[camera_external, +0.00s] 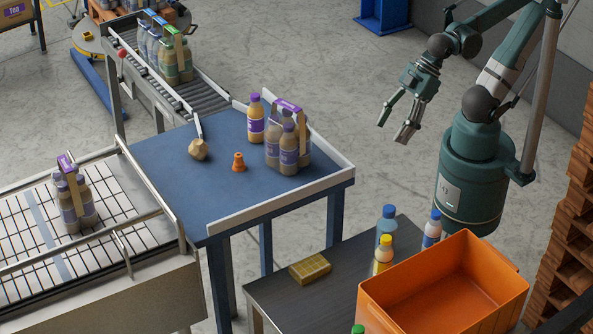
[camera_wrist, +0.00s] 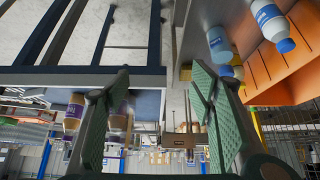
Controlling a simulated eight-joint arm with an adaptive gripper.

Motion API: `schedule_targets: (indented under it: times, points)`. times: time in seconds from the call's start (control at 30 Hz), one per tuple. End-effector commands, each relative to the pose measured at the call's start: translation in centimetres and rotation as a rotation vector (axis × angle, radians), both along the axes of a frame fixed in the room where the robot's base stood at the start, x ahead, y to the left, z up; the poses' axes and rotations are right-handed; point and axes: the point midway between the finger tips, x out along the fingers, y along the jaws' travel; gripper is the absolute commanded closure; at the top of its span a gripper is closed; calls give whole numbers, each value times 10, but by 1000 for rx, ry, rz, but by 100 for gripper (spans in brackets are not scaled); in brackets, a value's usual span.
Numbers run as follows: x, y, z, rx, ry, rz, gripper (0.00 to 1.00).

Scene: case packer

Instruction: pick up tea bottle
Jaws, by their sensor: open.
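A single tea bottle (camera_external: 256,119) with a purple cap, a purple label and light brown contents stands upright on the blue table (camera_external: 200,190). Close to its right is a carried pack of similar bottles (camera_external: 288,150) with a purple-topped handle. My gripper (camera_external: 396,126) hangs in the air right of the table, apart from the bottle, with its fingers spread and empty. A purple-labelled bottle (camera_wrist: 73,116) shows beside the left finger, which partly covers that area.
An orange cone (camera_external: 239,162) and a tan lump (camera_external: 198,149) sit on the blue table, which has a raised pale rim. Conveyors with bottle packs lie left and behind. An orange crate (camera_external: 440,285), loose bottles and a yellow block (camera_external: 310,268) occupy the lower grey table.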

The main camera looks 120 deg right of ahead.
Motion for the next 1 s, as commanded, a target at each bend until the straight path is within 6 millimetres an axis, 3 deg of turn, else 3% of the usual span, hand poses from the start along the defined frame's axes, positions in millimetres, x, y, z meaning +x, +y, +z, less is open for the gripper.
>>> schedule_targets:
  times: [0.8, 1.0]
  points:
    - [0, 0, 0, 0, 0, 0, 50]
    - [0, 0, 11, 0, 0, 0, 50]
